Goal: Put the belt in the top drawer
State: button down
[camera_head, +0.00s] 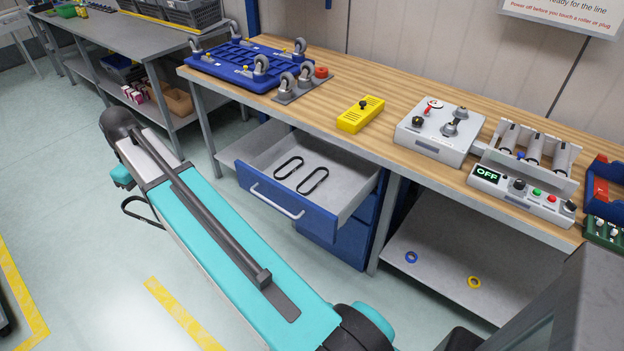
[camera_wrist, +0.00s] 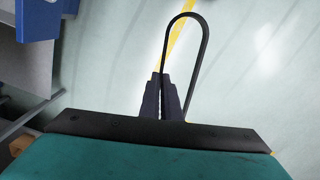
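A black belt loop (camera_wrist: 207,40) is pinched between the fingertips of my gripper (camera_wrist: 165,78) in the wrist view and sticks out over the floor. In the head view part of this belt (camera_head: 127,208) shows beside my arm, left of the drawer; my fingers are hidden there. The top drawer (camera_head: 285,202) of the blue cabinet under the wooden bench is pulled open. Two black belts (camera_head: 288,167) (camera_head: 313,181) lie flat inside it, apart from each other. A blue edge (camera_wrist: 38,22), likely of the drawer unit, shows at upper left in the wrist view.
The wooden bench (camera_head: 405,88) overhangs the drawer's back. It carries a blue wheeled frame (camera_head: 238,66), a yellow box (camera_head: 360,114) and control units (camera_head: 523,190). A lower shelf (camera_head: 450,240) holds two rings. The floor left of the drawer is clear apart from my arm.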

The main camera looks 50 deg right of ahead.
jog(key=s+d+f+m, duration=0.25)
jog(key=d+m, duration=0.35)
jog(key=d, duration=1)
jog(key=m+p, duration=0.2)
jog(key=m, duration=1.3)
send_over(341, 204)
notch_tip(341, 204, down, 13)
jog(key=shift+d, duration=0.15)
jog(key=shift+f, duration=0.1)
jog(key=shift+f+b, duration=1.25)
jog(key=shift+f, duration=1.15)
jog(key=shift+f+b, duration=0.85)
jog(key=shift+f, duration=1.05)
jog(key=c, duration=1.9)
grip_release()
